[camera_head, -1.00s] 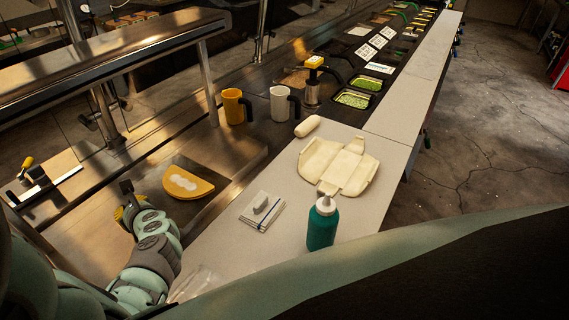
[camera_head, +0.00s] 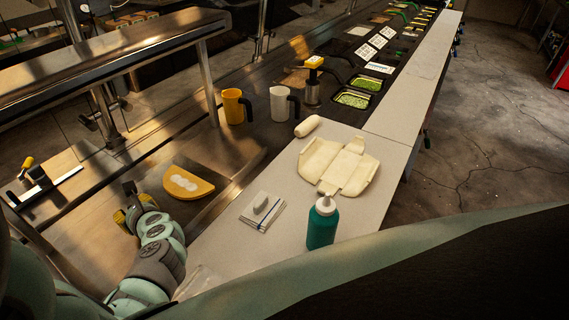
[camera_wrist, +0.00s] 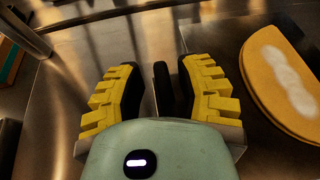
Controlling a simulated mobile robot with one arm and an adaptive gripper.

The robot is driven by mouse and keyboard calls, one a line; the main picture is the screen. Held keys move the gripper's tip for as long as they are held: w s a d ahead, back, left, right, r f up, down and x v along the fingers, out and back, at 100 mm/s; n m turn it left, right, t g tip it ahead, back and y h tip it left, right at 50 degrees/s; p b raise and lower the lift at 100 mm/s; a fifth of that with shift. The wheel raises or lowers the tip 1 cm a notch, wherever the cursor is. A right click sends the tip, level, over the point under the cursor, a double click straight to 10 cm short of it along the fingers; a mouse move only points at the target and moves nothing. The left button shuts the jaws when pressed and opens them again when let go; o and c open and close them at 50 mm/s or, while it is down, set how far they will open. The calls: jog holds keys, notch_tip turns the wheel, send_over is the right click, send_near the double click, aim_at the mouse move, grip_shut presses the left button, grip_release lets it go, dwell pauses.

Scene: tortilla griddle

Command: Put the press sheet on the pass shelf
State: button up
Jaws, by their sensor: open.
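My gripper (camera_head: 128,203) is over the steel surface at left, just left of a folded yellow tortilla-like piece (camera_head: 188,183). In the wrist view my gripper (camera_wrist: 160,85) has its yellow-padded fingers spread apart; a dark bar shows between them, and I cannot tell what it is. The yellow piece (camera_wrist: 278,85) lies at right there, apart from the fingers. A clear, see-through sheet (camera_head: 203,281), perhaps the press sheet, lies at the near end of the pale counter, partly hidden by my arm. The steel raised shelf (camera_head: 130,50), likely the pass shelf, runs across the upper left.
An orange mug (camera_head: 232,105) and a white mug (camera_head: 279,104) stand near the shelf post (camera_head: 208,85).

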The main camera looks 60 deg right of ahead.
jog(key=b+v, duration=0.1)
jog(key=v, duration=0.7)
jog(key=shift+s+d+b, duration=0.1)
jog(key=shift+s+b, duration=0.2)
jog(key=shift+s, duration=0.05)
jog(key=shift+s+r, duration=0.4)
jog(key=shift+s, duration=0.2)
